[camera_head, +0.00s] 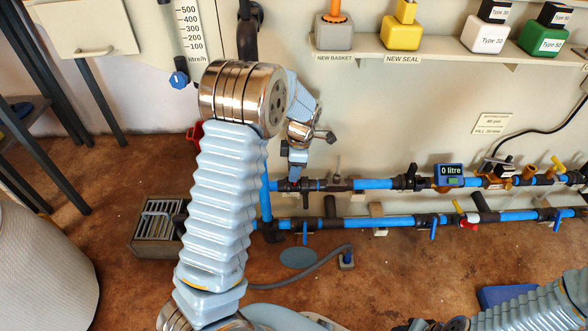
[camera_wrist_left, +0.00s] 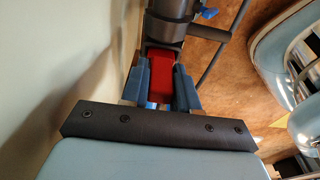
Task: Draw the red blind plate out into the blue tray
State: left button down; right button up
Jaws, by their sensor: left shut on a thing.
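My left gripper (camera_head: 296,172) reaches down to the left end of the upper blue pipe (camera_head: 374,184), by the wall. In the left wrist view its blue fingers (camera_wrist_left: 160,88) are shut on the red blind plate (camera_wrist_left: 161,72), one on each side. The plate's far end meets a dark grey pipe fitting (camera_wrist_left: 168,30); I cannot tell how deep it sits in it. In the head view the plate is mostly hidden by the gripper. A blue tray (camera_head: 506,296) shows at the lower right, partly behind my right arm. My right gripper is not clearly visible.
A second pipe line (camera_head: 390,221) runs below the upper one. A blue meter (camera_head: 450,175) reads 0 litre. A shelf (camera_head: 450,48) with several coloured containers is above. A floor drain (camera_head: 158,225) lies left. Open brown floor (camera_head: 400,275) lies between the pipes and the tray.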

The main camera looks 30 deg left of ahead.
pick_arm(q)
jog(key=shift+r, duration=0.15)
jog(key=shift+r+p, duration=2.15)
jog(key=shift+r, duration=0.35)
